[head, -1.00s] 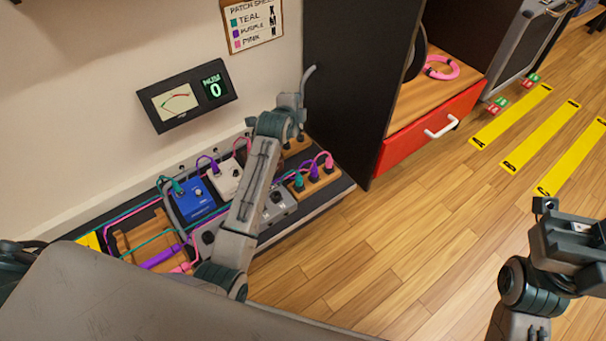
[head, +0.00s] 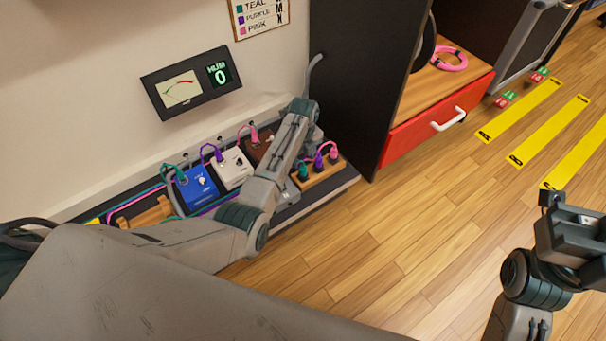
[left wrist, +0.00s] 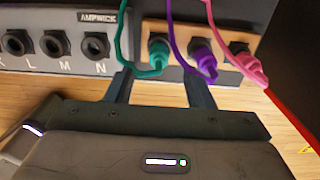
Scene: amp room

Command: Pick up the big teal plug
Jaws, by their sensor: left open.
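The purple plug (left wrist: 201,55) lines up with the right finger. Nothing shows in the jaws. In the head view my left gripper (head: 308,150) is close to the block, partly hidden by its arm. My right gripper (head: 580,240) is at the right edge, its fingers unclear.
The wooden block (head: 325,178) sits at the board's right end. An AMPWICK box (left wrist: 60,45) with labelled jacks is left of the teal plug. Blue (head: 197,188) and white (head: 235,170) pedals stand further left. A dark cabinet (head: 355,90) rises just right of the block.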

